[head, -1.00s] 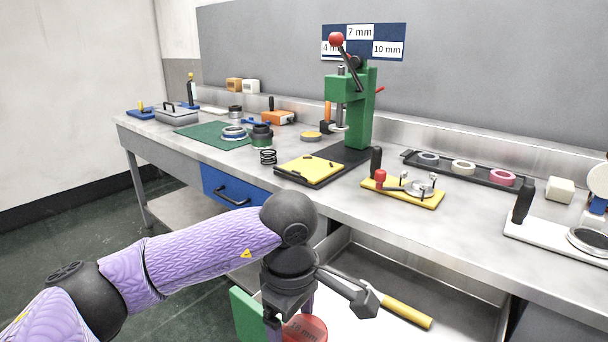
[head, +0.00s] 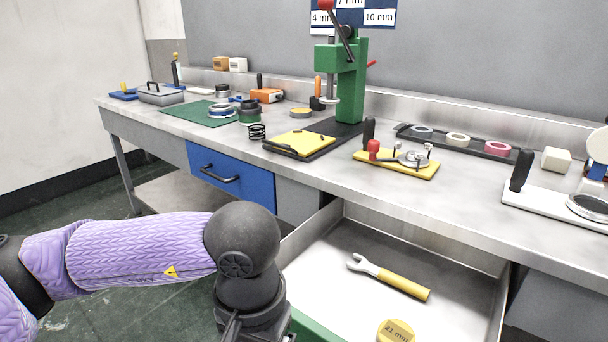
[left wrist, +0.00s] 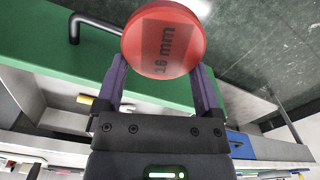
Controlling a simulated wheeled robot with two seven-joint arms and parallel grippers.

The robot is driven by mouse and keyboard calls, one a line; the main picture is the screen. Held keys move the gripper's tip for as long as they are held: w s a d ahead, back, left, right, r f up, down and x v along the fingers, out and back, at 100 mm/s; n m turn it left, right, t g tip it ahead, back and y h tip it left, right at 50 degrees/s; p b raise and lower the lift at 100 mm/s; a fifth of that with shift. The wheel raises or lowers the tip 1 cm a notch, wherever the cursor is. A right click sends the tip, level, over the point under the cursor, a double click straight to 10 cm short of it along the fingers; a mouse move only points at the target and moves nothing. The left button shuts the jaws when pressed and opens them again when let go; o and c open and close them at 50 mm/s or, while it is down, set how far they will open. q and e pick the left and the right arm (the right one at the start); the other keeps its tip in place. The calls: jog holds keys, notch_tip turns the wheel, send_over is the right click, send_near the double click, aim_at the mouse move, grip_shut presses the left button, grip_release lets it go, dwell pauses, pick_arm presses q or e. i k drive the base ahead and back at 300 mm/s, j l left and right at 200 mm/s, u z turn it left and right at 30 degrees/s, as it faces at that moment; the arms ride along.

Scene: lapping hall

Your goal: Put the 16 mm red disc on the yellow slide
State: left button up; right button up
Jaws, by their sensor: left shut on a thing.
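My left gripper (left wrist: 160,72) is shut on a red disc (left wrist: 160,38) printed 16 mm, seen in the left wrist view. In the head view only my left arm and wrist show, at the lower left by the open drawer; the fingers and disc are out of that view. A yellow slide (head: 300,142) lies on the black base at the foot of the green press (head: 348,85), with small black parts on it. My right gripper is not in view.
The open drawer (head: 335,245) with a green front holds a yellow-handled wrench (head: 390,277) and a yellow 21 mm disc (head: 396,331). A second yellow plate with a clamp (head: 395,163) stands right of the slide. A black spring (head: 257,131) stands left of it.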

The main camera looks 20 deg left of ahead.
aim_at(300, 139)
jog(key=i+j+z, duration=0.3)
jog(key=j+z, duration=0.15)
jog(key=j, duration=0.45)
jog(key=i+j+z, duration=0.2)
jog(key=j+z, duration=0.25)
jog(key=j, duration=0.55)
jog(key=j+z, duration=0.45)
jog(key=j, duration=0.5)
jog(key=k+j+z, duration=0.2)
jog(key=j+z, duration=0.2)
jog(key=j, duration=0.6)
